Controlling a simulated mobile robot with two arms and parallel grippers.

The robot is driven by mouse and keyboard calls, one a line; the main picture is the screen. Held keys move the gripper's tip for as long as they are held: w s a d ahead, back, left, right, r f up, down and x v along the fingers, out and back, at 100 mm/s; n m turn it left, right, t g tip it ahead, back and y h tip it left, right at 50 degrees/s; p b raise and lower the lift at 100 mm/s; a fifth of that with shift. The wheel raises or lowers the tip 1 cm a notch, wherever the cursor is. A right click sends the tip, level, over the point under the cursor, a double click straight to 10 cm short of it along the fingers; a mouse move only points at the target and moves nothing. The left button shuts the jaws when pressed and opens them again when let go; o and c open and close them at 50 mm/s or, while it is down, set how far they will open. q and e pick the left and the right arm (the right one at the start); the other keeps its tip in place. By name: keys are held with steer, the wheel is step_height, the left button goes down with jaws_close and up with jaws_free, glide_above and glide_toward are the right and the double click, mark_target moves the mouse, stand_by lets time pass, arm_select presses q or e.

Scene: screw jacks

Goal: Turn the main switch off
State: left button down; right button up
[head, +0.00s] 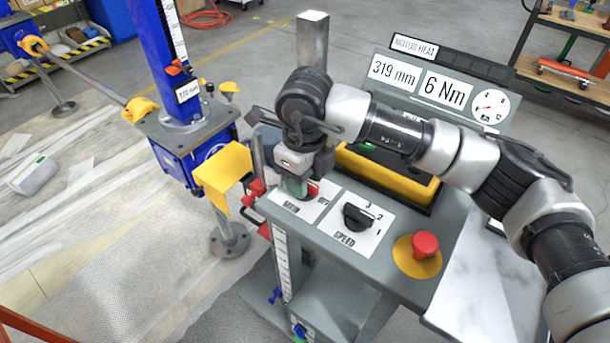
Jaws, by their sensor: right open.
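My right gripper (297,186) points down right over this plate and hides most of the switch. A green part shows under the gripper and a red part shows just right of it. I cannot tell which way the switch is set, or whether the fingers touch it. My right gripper is open. My left gripper is out of view.
Right of the switch are a black speed knob (358,216) and a red mushroom button (425,245) on a yellow disc. A display panel (440,88) reads 319 mm and 6 Nm behind my right arm. A blue screw jack (187,150) with a yellow guard (222,172) stands left.

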step_height(320, 180, up, 11)
steer(key=b, duration=0.1)
steer(key=shift+b, duration=0.35)
steer(key=shift+f, duration=0.15)
